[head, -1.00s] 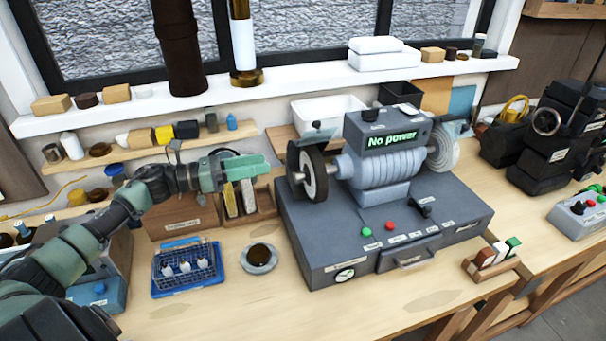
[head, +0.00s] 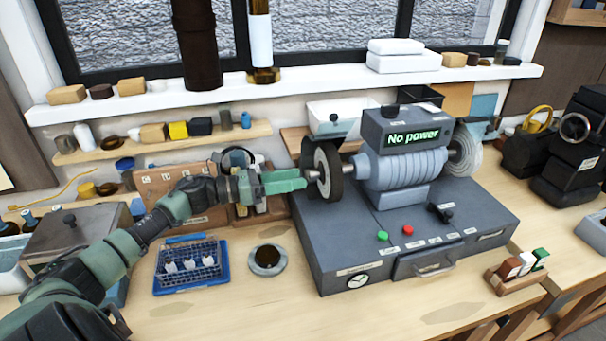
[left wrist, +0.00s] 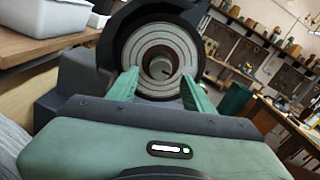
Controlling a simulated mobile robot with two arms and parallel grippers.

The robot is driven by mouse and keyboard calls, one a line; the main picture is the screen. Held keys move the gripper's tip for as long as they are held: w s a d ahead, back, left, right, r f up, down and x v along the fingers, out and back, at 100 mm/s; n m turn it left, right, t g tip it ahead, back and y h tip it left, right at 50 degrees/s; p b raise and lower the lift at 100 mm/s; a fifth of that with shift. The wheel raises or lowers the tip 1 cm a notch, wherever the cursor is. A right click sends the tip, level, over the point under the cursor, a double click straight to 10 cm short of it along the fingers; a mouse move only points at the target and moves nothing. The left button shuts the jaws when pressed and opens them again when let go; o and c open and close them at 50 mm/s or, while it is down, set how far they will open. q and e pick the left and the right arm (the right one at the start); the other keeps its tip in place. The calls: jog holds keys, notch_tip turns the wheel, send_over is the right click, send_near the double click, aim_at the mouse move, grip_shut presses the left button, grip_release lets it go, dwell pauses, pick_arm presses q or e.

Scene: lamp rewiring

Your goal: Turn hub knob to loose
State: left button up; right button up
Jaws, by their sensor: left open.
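The hub knob (left wrist: 160,68) is a small grey round piece with a dark mark, at the centre of the left wheel's face in the left wrist view. The wheel (head: 328,172) sits at the left end of the grey grinder (head: 403,172), whose display reads "No power". My left gripper (head: 304,181) is just left of the wheel, pointing at its hub. In the left wrist view its two green fingers (left wrist: 161,90) are apart, one on each side of the knob, with nothing between them clearly gripped. In the head view the fingers hide the knob. My right gripper is not in view.
A small block holder (head: 517,270) stands at the right.

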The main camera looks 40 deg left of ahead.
aim_at(314, 174)
pick_arm(q)
jog(key=shift+p+x, duration=0.35)
jog(key=shift+x, duration=0.85)
jog(key=shift+w+d, duration=0.25)
jog(key=shift+w, duration=0.05)
grip_shut()
